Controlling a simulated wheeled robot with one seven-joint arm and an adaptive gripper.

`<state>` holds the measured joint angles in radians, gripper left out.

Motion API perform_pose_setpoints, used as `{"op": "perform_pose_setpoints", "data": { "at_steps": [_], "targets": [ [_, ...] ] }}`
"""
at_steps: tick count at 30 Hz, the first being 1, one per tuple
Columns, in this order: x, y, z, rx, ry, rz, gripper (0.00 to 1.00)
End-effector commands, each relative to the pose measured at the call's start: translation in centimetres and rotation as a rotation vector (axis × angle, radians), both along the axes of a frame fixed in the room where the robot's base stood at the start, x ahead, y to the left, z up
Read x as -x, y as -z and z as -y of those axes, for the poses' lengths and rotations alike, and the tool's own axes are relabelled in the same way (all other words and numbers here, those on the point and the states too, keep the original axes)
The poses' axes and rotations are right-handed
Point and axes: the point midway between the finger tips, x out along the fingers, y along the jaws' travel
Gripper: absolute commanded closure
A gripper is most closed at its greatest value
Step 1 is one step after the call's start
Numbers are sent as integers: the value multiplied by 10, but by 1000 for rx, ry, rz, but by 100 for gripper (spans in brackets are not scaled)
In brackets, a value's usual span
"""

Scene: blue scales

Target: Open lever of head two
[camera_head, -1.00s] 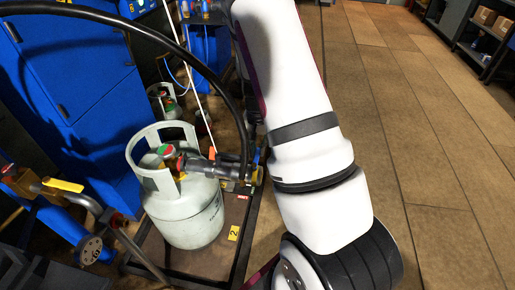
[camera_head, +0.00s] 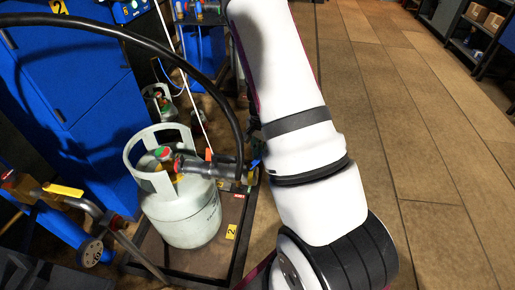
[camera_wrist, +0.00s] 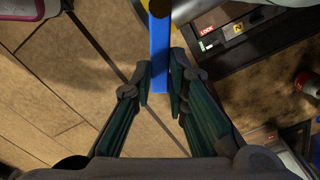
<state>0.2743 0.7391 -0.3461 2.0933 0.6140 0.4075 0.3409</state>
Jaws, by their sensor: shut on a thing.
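A blue lever (camera_wrist: 160,45) stands upright in the wrist view, a long flat bar with its lower end between my fingers. My gripper (camera_wrist: 161,84) is shut on this lever near its end. In the head view a small blue part (camera_head: 254,165) shows beside my arm; my fingers are mostly hidden there. The filling head (camera_head: 200,168) is a dark grey body lying across the top of a white gas cylinder (camera_head: 185,212), at its valve. A black hose (camera_head: 232,110) rises from the head's right end. A yellow label "2" (camera_head: 231,231) lies by the cylinder.
A dark panel with LOCK and a yellow "2" (camera_wrist: 237,28) is right of the lever. A blue cabinet (camera_head: 85,80) stands behind. The brown floor (camera_head: 440,200) on the right is clear.

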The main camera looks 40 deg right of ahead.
Motion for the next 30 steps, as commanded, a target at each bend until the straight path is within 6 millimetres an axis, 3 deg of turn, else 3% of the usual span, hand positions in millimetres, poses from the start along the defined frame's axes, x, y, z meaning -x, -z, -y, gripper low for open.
{"op": "perform_pose_setpoints", "data": {
  "at_steps": [30],
  "targets": [
    [47, 0, -16, -1, 897, -2, 100]
  ]
}}
